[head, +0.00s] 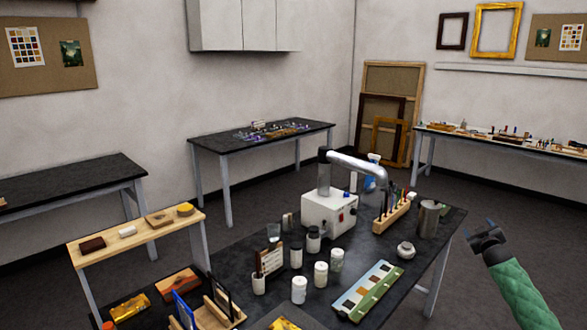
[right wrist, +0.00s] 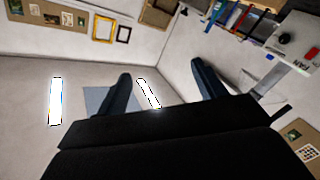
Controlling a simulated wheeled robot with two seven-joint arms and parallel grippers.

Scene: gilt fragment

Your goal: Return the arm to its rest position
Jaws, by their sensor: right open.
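My right gripper (head: 482,230) is at the right of the head view, raised beside the right end of the dark worktable (head: 447,244). Its arm has a green sleeve and comes in from the lower right. In the right wrist view the two dark fingers (right wrist: 164,88) stand wide apart with nothing between them. The gripper is apart from the things on the table. My left gripper is not in view.
A wooden shelf (head: 100,237) stands at left. Open floor lies right of the table.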

